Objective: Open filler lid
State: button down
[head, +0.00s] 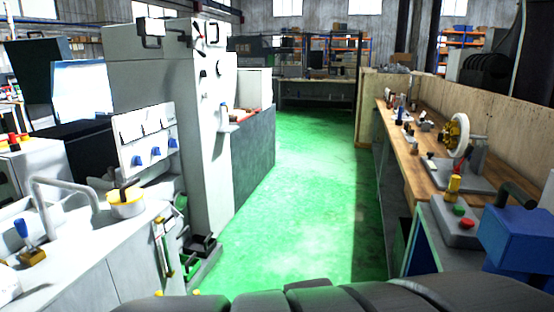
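I cannot tell for certain which part is the filler lid. A round yellow-and-white cap (126,203) with a small dark piece on top sits at the right edge of a pale machine top at the lower left. It is a possible match and looks closed. My gripper is not in view. Dark rounded shapes along the bottom edge seem to be parts of my own body, and they hide the floor nearest me.
A grey pipe (62,183) arches over the machine top. A tall grey cabinet (205,120) and blue-knobbed panel (147,145) stand at left. The green floor (305,180) is clear ahead. A wooden workbench (425,150) and blue box (518,235) stand right.

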aim_at(127, 195)
jog(key=j, duration=0.25)
jog(key=i+j, duration=0.65)
jog(key=i+j+u, duration=0.1)
jog(key=i+j, duration=0.6)
jog(key=i, duration=0.15)
